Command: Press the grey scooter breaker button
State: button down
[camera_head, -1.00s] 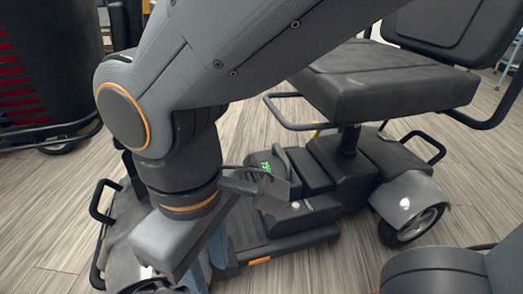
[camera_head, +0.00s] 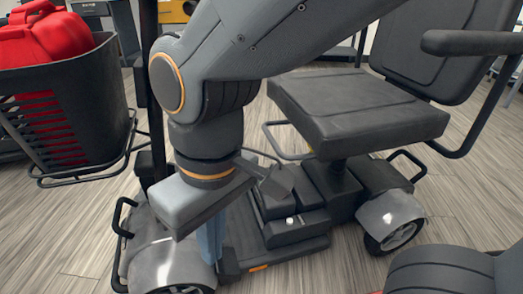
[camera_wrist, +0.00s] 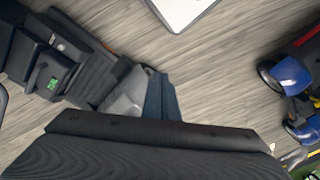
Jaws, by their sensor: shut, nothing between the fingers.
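The grey scooter (camera_head: 355,105) fills the middle and right of the head view, with a dark seat, a low deck and grey wheel covers. A small pale round knob (camera_head: 290,220) sits on the dark box below the seat; it also shows in the wrist view (camera_wrist: 60,46). A small green-lit patch (camera_wrist: 52,84) is on the same dark body; my arm hides it in the head view. I cannot tell which is the breaker button. My gripper (camera_head: 210,240) points down over the deck, its blue-grey fingers shut and empty; they also show in the wrist view (camera_wrist: 160,98).
A black basket (camera_head: 110,95) with red contents (camera_head: 45,40) stands at the left. A front wheel cover (camera_head: 160,262) is close beside my gripper. A blue scooter (camera_wrist: 290,75) is at the right of the wrist view. Open wooden floor (camera_head: 65,215) lies at the left.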

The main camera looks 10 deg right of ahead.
notch_tip(320, 180, up, 6)
jog(key=m+p, duration=0.1)
jog(key=p, duration=0.3)
jog(key=shift+d+m+y+p, duration=0.25)
jog(key=shift+m+y+p, duration=0.05)
jog(key=shift+p, duration=0.05)
jog(key=shift+a, duration=0.15)
